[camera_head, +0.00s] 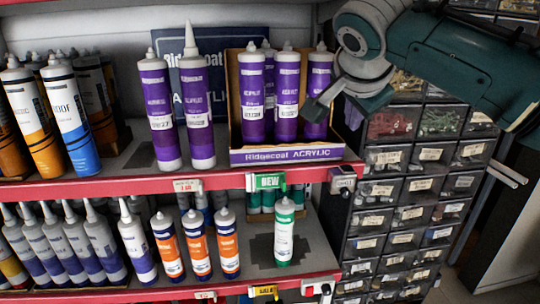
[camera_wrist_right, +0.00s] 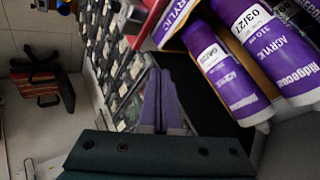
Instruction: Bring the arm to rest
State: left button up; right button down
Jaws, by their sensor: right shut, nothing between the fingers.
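My right arm comes in from the upper right in the head view. Its gripper (camera_head: 318,106) is in front of the right end of the upper shelf, close to the rightmost purple cartridge (camera_head: 318,80) in the Ridgecoat Acrylic box (camera_head: 287,154). In the right wrist view the two fingers (camera_wrist_right: 160,100) are together and hold nothing. Purple acrylic cartridges (camera_wrist_right: 222,68) fill the right of that view, beside the fingers. I cannot tell whether the gripper touches the box or a cartridge. My left gripper is not in view.
Two purple cartridges (camera_head: 197,105) stand outside the box. Blue and orange cartridges (camera_head: 70,115) stand at the left. The lower shelf (camera_head: 315,255) holds more cartridges, one green and white (camera_head: 284,230). A drawer cabinet (camera_head: 388,218) stands at the right. Open floor (camera_wrist_right: 30,130) shows left in the wrist view.

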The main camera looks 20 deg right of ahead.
jog(key=s+a+f+n+g+y, duration=0.1)
jog(key=s+a+f+n+y, duration=0.3)
jog(key=s+a+f+n, duration=0.65)
jog(key=s+a+f+n+g+y, duration=0.1)
jog(key=s+n, duration=0.3)
jog(key=s, duration=0.7)
jog(key=s+a+f+n+g, duration=0.1)
jog(key=s+n, duration=0.3)
jog(key=s, duration=0.7)
jog(key=shift+g+y, duration=0.3)
jog(key=shift+y, duration=0.1)
jog(key=shift+a, duration=0.1)
